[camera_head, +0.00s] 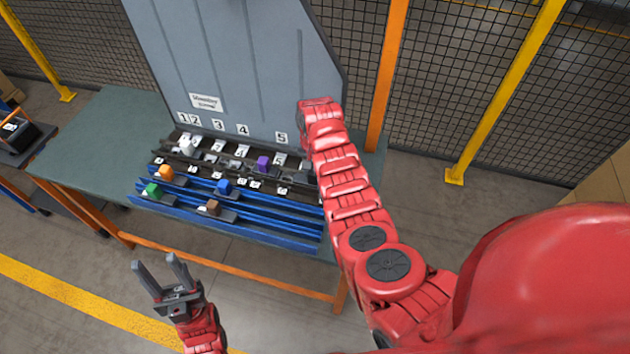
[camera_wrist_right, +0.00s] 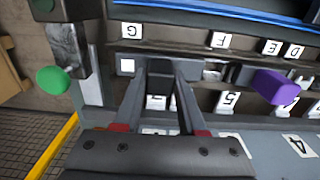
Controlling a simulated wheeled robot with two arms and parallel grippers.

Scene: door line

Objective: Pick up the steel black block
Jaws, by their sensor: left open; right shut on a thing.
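My right gripper (camera_wrist_right: 159,85) is shut on a dark block (camera_wrist_right: 158,66), which looks like the black block, at the rack slots near labels 5 and F in the wrist view. Most of the block is hidden between the fingers, and I cannot tell whether it still touches its slot. In the head view my right arm covers this gripper and block at the rack's right end. My left gripper (camera_head: 162,278) is open and empty, in front of the table and below the rack.
A rack (camera_head: 285,228) with blue rails stands on the green table (camera_head: 95,145) under a grey panel (camera_head: 235,60). It carries purple (camera_head: 263,162), orange (camera_head: 165,172), green (camera_head: 153,190), blue (camera_head: 223,186) and brown (camera_head: 212,207) blocks. The table's left side is bare.

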